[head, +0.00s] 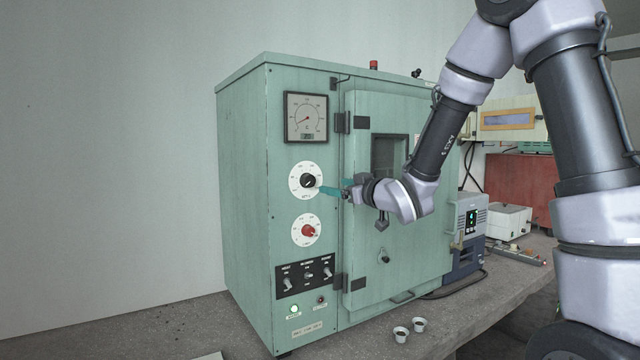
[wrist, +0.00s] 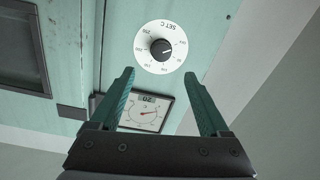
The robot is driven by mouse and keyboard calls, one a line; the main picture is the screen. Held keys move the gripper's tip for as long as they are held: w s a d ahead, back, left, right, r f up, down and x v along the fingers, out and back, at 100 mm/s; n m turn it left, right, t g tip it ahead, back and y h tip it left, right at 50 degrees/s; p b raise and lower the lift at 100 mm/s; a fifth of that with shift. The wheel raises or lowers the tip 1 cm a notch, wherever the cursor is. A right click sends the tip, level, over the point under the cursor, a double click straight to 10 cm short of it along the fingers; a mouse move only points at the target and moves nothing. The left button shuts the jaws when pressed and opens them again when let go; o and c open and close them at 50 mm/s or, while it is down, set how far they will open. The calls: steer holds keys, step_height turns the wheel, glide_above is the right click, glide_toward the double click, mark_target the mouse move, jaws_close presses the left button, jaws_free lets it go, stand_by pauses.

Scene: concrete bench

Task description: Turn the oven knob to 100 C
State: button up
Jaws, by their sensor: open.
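The green oven (head: 245,200) stands on the bench with its door at the right. Its black set knob (head: 308,181) sits on a white dial marked SET C, below the square temperature gauge (head: 306,117). The knob also shows in the wrist view (wrist: 160,49), near the top; its small numbers are too blurred to read for certain. My gripper (head: 333,190) is just right of the dial in the head view. In the wrist view its teal fingers (wrist: 161,75) are spread, with the knob ahead of the tips and nothing between them. The gauge (wrist: 146,112) shows behind the fingers.
A red knob (head: 308,231) on a second white dial sits below, above a black switch panel (head: 305,276). The closed oven door (head: 362,255) has a handle and window beside my wrist. Two small cups (head: 410,329) stand on the bench in front.

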mark_target(311, 181)
steer(key=x, duration=1.1)
steer(key=shift+s+a+r, duration=0.15)
jaws_close()
